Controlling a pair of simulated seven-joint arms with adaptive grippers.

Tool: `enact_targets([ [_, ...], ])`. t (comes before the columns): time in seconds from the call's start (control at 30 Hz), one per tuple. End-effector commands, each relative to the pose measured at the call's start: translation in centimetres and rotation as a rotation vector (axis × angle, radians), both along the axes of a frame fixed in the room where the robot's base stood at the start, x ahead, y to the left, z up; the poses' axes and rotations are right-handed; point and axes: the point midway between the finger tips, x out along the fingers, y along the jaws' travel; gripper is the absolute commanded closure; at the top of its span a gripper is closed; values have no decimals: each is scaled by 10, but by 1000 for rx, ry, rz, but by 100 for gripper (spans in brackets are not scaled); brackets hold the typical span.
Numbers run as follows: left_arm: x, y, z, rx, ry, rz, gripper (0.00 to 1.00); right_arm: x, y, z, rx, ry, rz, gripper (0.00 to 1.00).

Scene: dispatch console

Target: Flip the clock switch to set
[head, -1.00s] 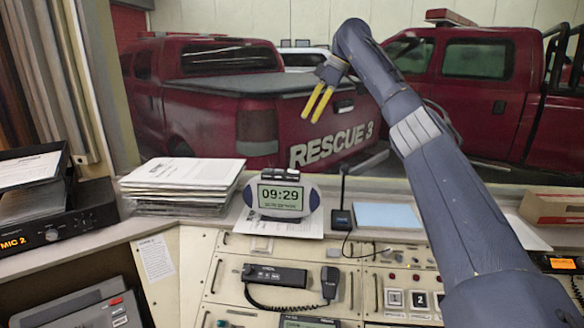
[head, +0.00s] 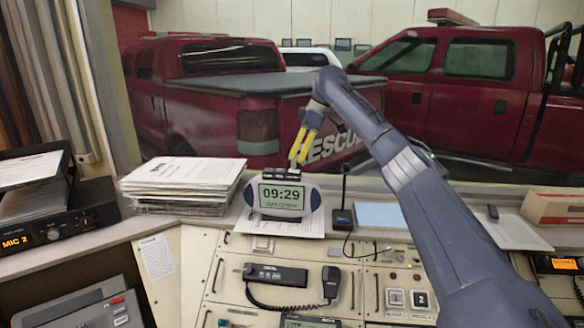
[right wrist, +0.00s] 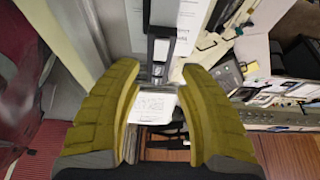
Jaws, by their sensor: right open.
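The clock (head: 282,197) stands on the shelf behind the console, with a greenish screen reading 09:29 and white-and-blue rounded ends. Dark controls (head: 284,173) run along its top; the switch's position is too small to read. My right gripper (head: 298,160) is just above the clock's top, its yellow fingers pointing down, open and holding nothing. I cannot tell whether a fingertip touches the clock. In the right wrist view the open fingers (right wrist: 160,70) frame dark parts and white paper; I cannot clearly make out the switch there. My left gripper is not in view.
A paper stack (head: 183,183) lies left of the clock. A desk microphone (head: 342,213) stands close on its right, beside a light blue pad (head: 381,216). A handset radio (head: 277,275) with a coiled cord is on the panel in front.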

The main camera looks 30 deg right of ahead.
Motion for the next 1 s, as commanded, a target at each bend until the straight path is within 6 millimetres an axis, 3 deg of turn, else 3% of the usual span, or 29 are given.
enact_targets([
  [0.2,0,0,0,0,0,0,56,7,9,-29,0,1,0,60],
  [0.4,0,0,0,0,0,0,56,12,14,-43,1,-1,0,60],
  [0.9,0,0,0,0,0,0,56,13,16,-49,1,-1,0,60],
  [1.0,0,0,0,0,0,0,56,13,16,-49,1,-1,0,71],
])
